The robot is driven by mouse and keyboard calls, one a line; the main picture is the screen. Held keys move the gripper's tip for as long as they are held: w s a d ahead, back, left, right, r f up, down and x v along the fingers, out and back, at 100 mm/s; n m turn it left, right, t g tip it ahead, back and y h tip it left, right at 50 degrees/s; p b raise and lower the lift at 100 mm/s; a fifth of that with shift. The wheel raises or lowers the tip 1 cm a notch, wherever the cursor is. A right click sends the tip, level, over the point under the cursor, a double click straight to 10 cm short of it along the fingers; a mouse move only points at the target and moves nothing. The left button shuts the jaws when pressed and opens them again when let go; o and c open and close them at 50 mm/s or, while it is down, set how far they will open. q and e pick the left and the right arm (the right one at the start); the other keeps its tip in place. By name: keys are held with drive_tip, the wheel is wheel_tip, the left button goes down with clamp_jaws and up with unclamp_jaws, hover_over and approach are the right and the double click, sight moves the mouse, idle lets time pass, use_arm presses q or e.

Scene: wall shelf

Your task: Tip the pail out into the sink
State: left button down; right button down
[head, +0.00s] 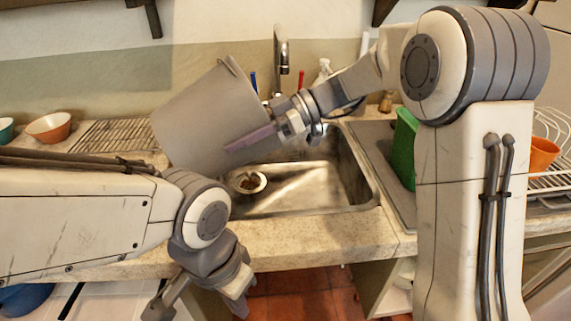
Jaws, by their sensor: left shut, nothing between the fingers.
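The grey pail (205,118) is tilted in the air over the left side of the sink (352,180). My right gripper (252,138) is shut on the pail, with one finger showing against its near right side. The pail's inside and any contents are hidden from this view. A round pale dish or drain (258,180) with something brown in it shows at the bottom of the sink.
The faucet (281,60) stands behind the sink. A green board or box (404,148) is right of it. An orange cup (542,154) sits in a white rack at far right. An orange bowl (49,127) and wire rack (112,135) are at left.

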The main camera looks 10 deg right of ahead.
sight(259, 147)
drive_tip(key=shift+w+d+f+b, duration=0.1)
drive_tip(key=shift+d+f+b, duration=0.15)
drive_tip(key=shift+b, duration=0.45)
drive_tip(key=shift+w+d+f+y+b, duration=0.25)
drive_tip(key=shift+d+f+y+b, duration=0.1)
drive_tip(key=shift+d+y+b, duration=0.5)
drive_tip(key=shift+w+d+f+b, duration=0.2)
drive_tip(key=shift+d+f+b, duration=0.2)
drive_tip(key=shift+b, duration=0.6)
drive_tip(key=shift+d+r+g+y, duration=0.3)
drive_tip(key=shift+r+y, duration=0.05)
idle(1.0)
